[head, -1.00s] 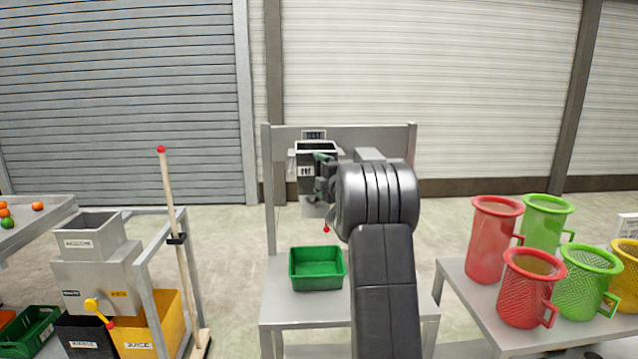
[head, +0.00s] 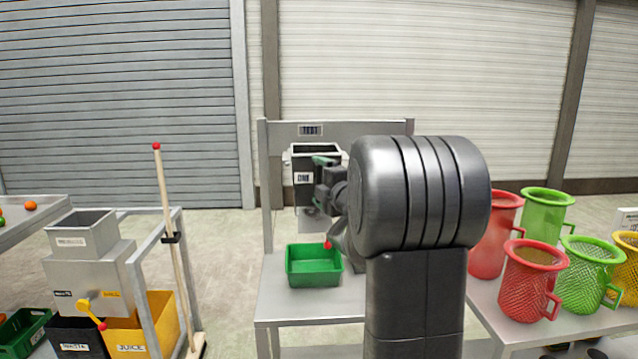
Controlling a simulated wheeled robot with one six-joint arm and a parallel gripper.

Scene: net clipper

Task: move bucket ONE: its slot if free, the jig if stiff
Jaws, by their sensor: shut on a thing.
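Bucket ONE (head: 303,179) is a grey box with a dark open top and a white label on its front. It is upright in front of the grey stand (head: 360,129) that carries a small TEST sign (head: 310,130). My gripper (head: 325,160), with green fingertips, is shut at the right part of the bucket's rim. My arm hides the bucket's right side and much of the stand. A red knob (head: 327,245) shows below the bucket. I cannot tell whether the bucket still touches the stand.
A green tray (head: 314,267) sits on the table (head: 290,306) below the bucket. At left stand a grey hopper machine (head: 90,270) with a yellow lever, a red-tipped pole (head: 166,200) and bins. At right, red, green and yellow mesh baskets (head: 530,280) crowd another table.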

